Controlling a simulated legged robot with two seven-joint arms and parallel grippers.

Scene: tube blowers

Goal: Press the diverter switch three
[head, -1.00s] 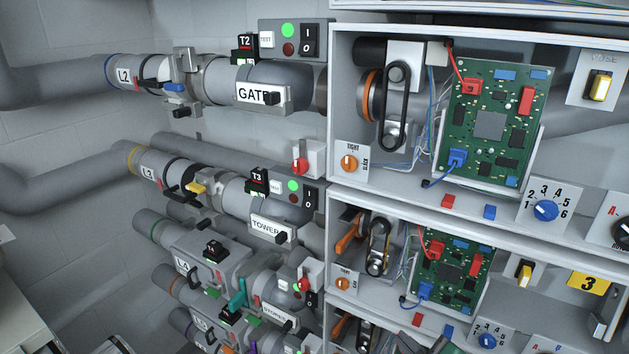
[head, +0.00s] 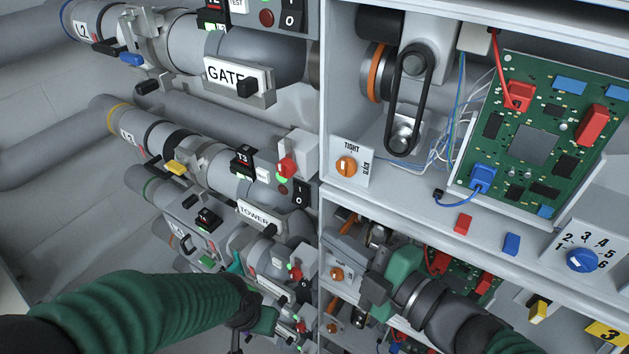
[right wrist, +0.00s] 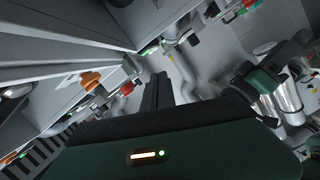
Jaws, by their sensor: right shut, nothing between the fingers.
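No label reading "diverter" is legible. The row with the black T3 tag (head: 243,158) has a black rocker switch (head: 300,194) on a grey box, with a green light and a white TOWER plate (head: 259,217) below. My right gripper (head: 368,288) is in front of the lower shelf, right of the pipe rows and below the T3 switch. It is shut and empty; its dark fingers (right wrist: 157,90) lie together in the right wrist view. My left gripper (head: 265,320) is at the lower pipes, partly hidden behind its sleeve and wrist; its fingers are not clear.
The shelf wall (head: 322,120) stands between the pipes and the compartments. An orange TIGHT/SLACK knob (head: 346,166), a belt (head: 408,100) and a green circuit board (head: 535,140) are above my right gripper. A GATE plate (head: 238,80) is on the upper pipe.

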